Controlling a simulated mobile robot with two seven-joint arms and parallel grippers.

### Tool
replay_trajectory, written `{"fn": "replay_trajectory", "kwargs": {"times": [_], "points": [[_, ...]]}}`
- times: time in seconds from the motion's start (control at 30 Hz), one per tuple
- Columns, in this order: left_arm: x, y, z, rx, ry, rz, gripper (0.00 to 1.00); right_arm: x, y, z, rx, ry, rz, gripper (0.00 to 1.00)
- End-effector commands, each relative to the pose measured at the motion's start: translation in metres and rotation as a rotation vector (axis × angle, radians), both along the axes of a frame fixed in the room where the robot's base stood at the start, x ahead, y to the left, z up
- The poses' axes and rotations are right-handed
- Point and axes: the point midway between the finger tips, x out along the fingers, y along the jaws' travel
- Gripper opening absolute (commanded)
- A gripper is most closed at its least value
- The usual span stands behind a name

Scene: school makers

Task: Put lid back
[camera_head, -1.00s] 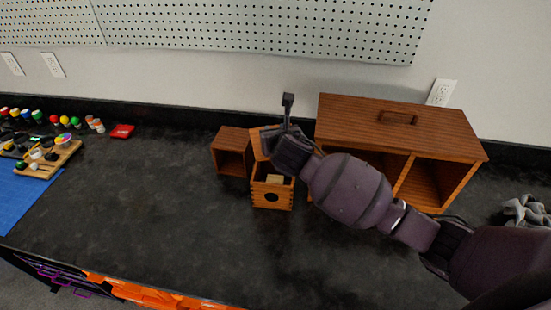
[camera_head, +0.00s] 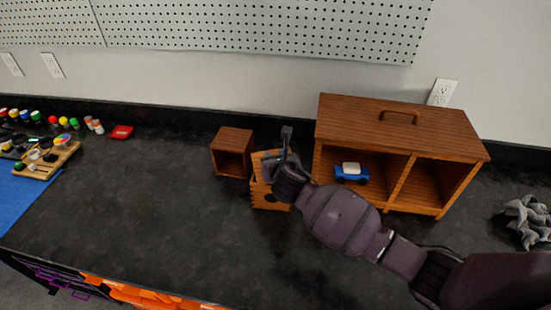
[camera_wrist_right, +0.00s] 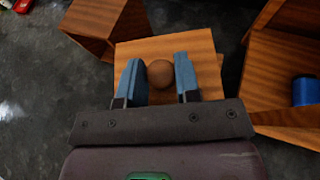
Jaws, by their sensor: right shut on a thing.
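A wooden lid (camera_wrist_right: 195,45) with a round brown knob (camera_wrist_right: 160,75) shows in the right wrist view. My right gripper (camera_wrist_right: 158,62) has its two blue-grey fingers on either side of the knob and is shut on it. In the head view, the small wooden box (camera_head: 262,197) with finger joints stands on the dark counter, under my right gripper (camera_head: 280,168). The gripper hides most of the lid and the box's top, so I cannot tell whether the lid touches the rim. My left gripper is not in view.
A small open wooden cube (camera_head: 234,138) stands just left of the box. A larger wooden cabinet (camera_head: 440,130) with a blue toy car (camera_head: 350,175) inside stands close on the right. The counter (camera_head: 150,215) in front and left is clear.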

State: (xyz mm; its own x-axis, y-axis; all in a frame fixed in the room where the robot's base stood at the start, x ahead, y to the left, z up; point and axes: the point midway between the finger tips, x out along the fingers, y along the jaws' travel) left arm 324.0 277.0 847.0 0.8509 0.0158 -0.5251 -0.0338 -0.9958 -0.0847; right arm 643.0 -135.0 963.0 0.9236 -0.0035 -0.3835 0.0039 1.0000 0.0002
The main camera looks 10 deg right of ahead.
Motion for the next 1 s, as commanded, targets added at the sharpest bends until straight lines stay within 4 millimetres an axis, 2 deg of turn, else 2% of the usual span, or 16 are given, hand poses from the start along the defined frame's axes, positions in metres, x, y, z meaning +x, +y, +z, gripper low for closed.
{"fn": "replay_trajectory", "kwargs": {"times": [0.33, 0.37, 0.5, 0.53, 0.8, 0.93, 1.0], "points": [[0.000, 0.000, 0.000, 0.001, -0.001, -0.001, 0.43, 0.000, 0.000, -0.007, 0.000, 0.001, 0.001, 0.06], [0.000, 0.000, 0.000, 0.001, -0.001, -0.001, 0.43, 0.000, 0.000, -0.007, 0.000, 0.001, 0.000, 0.32], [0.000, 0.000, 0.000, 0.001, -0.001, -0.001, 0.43, 0.000, 0.000, -0.007, 0.000, 0.001, 0.000, 0.53], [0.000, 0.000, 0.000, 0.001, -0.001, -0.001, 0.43, 0.000, 0.000, -0.007, 0.000, 0.001, 0.000, 0.56], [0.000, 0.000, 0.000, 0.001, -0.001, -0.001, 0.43, 0.000, 0.000, -0.006, 0.000, 0.000, 0.000, 0.56], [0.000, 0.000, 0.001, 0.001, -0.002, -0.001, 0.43, 0.000, 0.000, 0.002, 0.001, -0.001, 0.000, 0.56], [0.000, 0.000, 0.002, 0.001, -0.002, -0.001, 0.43, -0.008, 0.000, 0.004, -0.001, 0.000, 0.000, 0.56]]}}
